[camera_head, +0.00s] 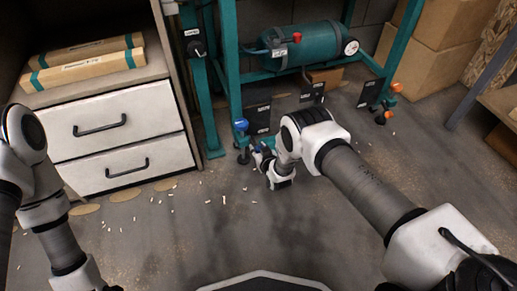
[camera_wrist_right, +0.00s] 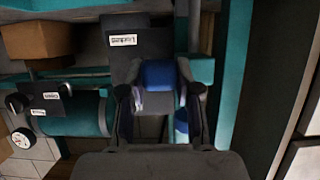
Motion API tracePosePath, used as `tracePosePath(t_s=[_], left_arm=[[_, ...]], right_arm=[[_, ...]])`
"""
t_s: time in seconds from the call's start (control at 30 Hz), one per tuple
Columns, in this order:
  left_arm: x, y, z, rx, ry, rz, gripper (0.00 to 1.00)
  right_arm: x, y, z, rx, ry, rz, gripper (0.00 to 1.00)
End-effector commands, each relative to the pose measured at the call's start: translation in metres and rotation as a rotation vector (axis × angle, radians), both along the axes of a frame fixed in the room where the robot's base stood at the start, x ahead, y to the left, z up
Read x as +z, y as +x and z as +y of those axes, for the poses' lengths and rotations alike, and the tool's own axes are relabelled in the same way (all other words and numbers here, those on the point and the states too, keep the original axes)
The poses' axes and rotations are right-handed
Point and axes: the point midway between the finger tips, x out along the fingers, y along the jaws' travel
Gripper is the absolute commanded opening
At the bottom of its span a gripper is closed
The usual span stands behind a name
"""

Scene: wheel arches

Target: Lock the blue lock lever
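A blue lock lever (camera_wrist_right: 158,75) shows in the right wrist view, beyond and between the fingertips of my right gripper (camera_wrist_right: 158,92). The fingers are apart, one on each side of the blue part. I cannot tell whether they touch it. In the head view my right gripper (camera_head: 262,157) is low by the foot of the teal frame, with a small blue part (camera_head: 257,149) beside it, mostly hidden. A blue knob (camera_head: 241,125) stands just above and left of it. My left arm is at the left edge; its gripper is out of view.
The teal frame (camera_head: 228,60) carries a teal tank (camera_head: 305,45) with a gauge. Orange knobs (camera_head: 388,115) are at its right foot. A white drawer cabinet (camera_head: 115,125) stands left. Cartons (camera_head: 435,55) are at the back right. The floor in front has only small scattered bits.

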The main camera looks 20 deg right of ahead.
Motion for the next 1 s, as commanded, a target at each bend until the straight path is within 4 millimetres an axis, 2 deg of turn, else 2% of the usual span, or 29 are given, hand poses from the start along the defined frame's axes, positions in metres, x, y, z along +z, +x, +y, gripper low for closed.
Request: tracePosePath(t_s=[0.13, 0.3, 0.6, 0.63, 0.67, 0.7, 1.0], left_arm=[[-0.007, 0.000, 0.000, 0.001, 0.000, 0.000, 0.00], [-0.025, 0.001, 0.000, 0.004, 0.000, -0.002, 0.00], [-0.022, 0.001, 0.001, 0.005, 0.000, -0.003, 0.00], [-0.022, 0.001, 0.001, 0.005, 0.000, -0.003, 0.00], [-0.022, 0.001, 0.001, 0.005, 0.000, -0.003, 0.00], [-0.022, 0.001, 0.001, 0.005, 0.000, -0.003, 0.00], [-0.022, 0.001, 0.001, 0.005, 0.001, -0.002, 0.00]], right_arm=[[-0.006, 0.000, 0.000, 0.000, 0.001, -0.027, 0.00], [-0.017, 0.000, 0.000, 0.000, 0.005, -0.154, 0.00], [-0.012, 0.001, 0.000, 0.000, 0.006, -0.180, 0.00], [-0.012, 0.001, 0.000, 0.000, 0.006, -0.180, 0.43], [-0.012, 0.001, 0.000, 0.000, 0.006, -0.179, 0.53], [-0.012, 0.001, 0.000, 0.000, 0.006, -0.179, 0.58], [-0.012, 0.000, 0.000, 0.000, 0.006, -0.178, 0.58]])
